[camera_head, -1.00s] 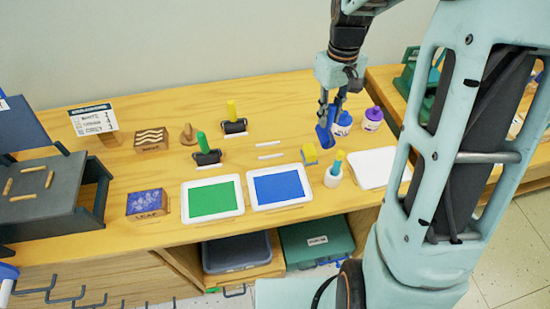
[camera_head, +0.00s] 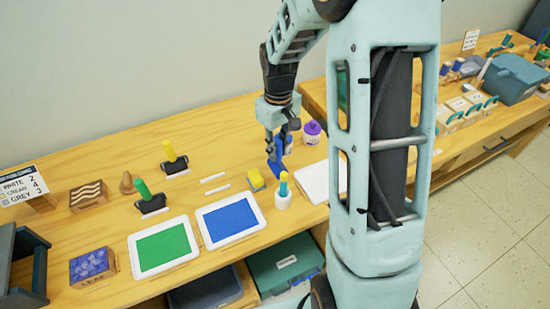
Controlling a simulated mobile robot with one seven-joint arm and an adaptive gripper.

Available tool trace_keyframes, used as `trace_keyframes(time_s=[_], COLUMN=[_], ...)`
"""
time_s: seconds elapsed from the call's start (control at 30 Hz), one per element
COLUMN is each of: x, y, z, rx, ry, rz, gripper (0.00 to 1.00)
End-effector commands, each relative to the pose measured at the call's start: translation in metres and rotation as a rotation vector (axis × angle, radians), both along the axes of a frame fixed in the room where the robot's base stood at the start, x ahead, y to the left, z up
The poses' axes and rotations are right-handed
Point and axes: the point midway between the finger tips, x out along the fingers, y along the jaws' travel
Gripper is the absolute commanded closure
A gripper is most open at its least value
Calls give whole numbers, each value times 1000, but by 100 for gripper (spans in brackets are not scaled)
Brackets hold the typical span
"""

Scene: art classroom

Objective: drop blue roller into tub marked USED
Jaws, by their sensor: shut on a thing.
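My gripper (camera_head: 275,134) points down above the back right part of the near wooden table. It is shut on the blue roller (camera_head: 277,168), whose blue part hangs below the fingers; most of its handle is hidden. A green tub (camera_head: 262,262) with a white label is on the shelf under the table, and a dark grey-blue tub (camera_head: 205,291) is left of it. A blue-grey tub (camera_head: 515,80) stands on the far right table. I cannot read USED on any of them.
Just right of the gripper is a purple-capped bottle (camera_head: 312,132). Green (camera_head: 163,246) and blue (camera_head: 230,219) ink trays, a green-handled roller (camera_head: 148,199) and a yellow-handled roller (camera_head: 173,160) lie to the left. My arm hides part of the right table (camera_head: 470,135). Open floor lies at lower right.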

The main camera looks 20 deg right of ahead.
Motion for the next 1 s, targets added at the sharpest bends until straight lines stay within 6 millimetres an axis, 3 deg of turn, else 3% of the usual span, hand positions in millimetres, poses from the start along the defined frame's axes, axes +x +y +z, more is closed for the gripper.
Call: trace_keyframes(time_s=[0.3,0.67,0.7,0.8,1.0], x=[-1,0,0,0,0], y=[0,0,0,0,0], z=[-37,-42,-41,-41,-40], rx=[0,0,0,0,0], ry=[2,-1,0,0,0], rz=[0,0,0,0,0], gripper=[100,100,79,68,65])
